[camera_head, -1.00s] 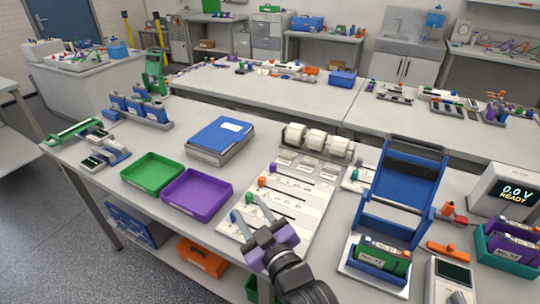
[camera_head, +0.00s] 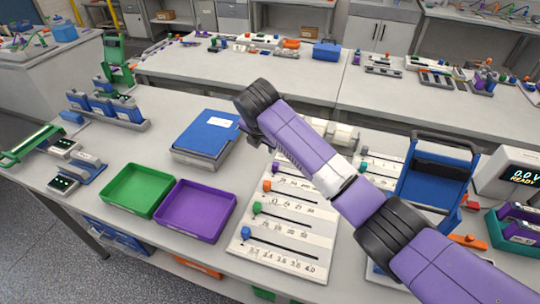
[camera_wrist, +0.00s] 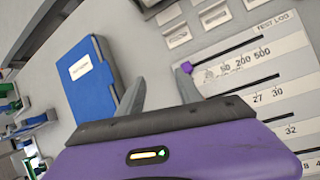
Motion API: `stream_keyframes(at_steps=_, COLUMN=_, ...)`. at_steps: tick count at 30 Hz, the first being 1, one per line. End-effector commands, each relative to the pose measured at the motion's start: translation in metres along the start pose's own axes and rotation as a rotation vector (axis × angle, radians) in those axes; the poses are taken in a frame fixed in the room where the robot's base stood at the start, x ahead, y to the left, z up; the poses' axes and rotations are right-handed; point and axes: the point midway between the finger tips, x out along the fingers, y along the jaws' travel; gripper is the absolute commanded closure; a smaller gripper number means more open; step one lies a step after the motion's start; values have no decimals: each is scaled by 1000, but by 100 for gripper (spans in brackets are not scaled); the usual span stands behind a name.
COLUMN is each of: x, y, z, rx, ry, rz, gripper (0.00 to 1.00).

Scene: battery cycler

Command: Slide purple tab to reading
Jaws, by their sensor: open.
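The white slider board (camera_head: 305,262) lies on the bench with several slotted rows and coloured tabs. The purple tab (camera_wrist: 186,67) shows in the wrist view at the left end of its slot, by a printed scale that seems to include 50, 200 and 500. My gripper (camera_wrist: 158,80) is open and empty. Its right fingertip is close beside the purple tab; I cannot tell whether they touch. In the head view my arm hides the purple tab and the gripper. Orange (camera_head: 267,185), green (camera_head: 257,208) and blue (camera_head: 246,232) tabs sit at the left ends of their rows.
A blue binder (camera_head: 209,135) lies left of the board and also shows in the wrist view (camera_wrist: 88,75). Purple (camera_head: 195,210) and green (camera_head: 138,188) trays sit left of the board. A blue stand (camera_head: 436,185) and a meter reading 0.0 V READY (camera_head: 520,178) stand right.

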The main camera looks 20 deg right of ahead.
Motion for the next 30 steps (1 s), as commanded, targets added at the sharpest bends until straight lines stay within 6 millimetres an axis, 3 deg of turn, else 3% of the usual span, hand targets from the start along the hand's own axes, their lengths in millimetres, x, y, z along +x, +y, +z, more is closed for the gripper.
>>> stream_keyframes(at_steps=3, x=6, y=-29, z=-10, rx=-134, ry=49, rz=-109, gripper=58)
stream_keyframes(at_steps=6, x=4, y=-39, z=-14, rx=-217, ry=72, rz=-148, gripper=58)
stream_keyframes(at_steps=12, x=11, y=-42, z=-15, rx=-275, ry=81, rz=-156, gripper=58)
stream_keyframes(at_steps=24, x=67, y=-51, z=-18, rx=-271, ry=79, rz=-154, gripper=58)
stream_keyframes(at_steps=30, x=79, y=-53, z=-19, rx=-271, ry=79, rz=-152, gripper=58)
